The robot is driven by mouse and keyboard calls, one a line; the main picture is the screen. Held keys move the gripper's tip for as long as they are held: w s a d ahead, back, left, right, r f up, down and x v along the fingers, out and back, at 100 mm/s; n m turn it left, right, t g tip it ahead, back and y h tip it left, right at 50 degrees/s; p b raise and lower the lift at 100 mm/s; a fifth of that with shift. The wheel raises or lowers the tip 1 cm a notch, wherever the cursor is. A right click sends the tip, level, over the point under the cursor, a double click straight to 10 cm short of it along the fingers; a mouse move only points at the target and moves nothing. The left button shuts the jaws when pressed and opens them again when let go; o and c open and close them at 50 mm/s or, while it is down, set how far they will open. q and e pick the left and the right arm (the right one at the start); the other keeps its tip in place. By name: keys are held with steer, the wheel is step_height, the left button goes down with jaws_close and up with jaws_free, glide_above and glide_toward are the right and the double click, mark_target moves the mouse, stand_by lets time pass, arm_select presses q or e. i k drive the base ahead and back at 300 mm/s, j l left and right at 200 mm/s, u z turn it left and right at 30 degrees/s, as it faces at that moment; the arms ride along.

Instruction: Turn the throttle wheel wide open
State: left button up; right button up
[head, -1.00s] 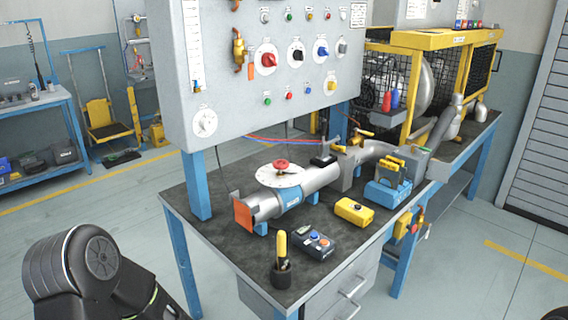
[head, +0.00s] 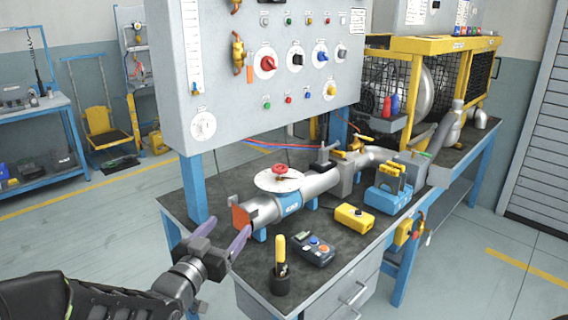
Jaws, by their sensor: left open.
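The throttle wheel appears to be the small red handwheel (head: 281,170) on a round white dial plate (head: 279,180), on top of the grey blower pipe (head: 319,184). My left gripper (head: 231,223) is open, its two purple fingers apart with nothing visible between them. It is at the bench's left edge, beside the orange end of the pipe, to the left of and nearer than the wheel. The wheel is in plain sight and untouched. My right gripper is not in view.
A grey control panel (head: 222,112) hangs over the back of the bench, above and behind the wheel. A blue post (head: 193,187) stands left of it.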

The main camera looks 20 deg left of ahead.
mark_target(279, 169)
steer(key=i+l, duration=0.15)
steer(key=i, duration=0.8)
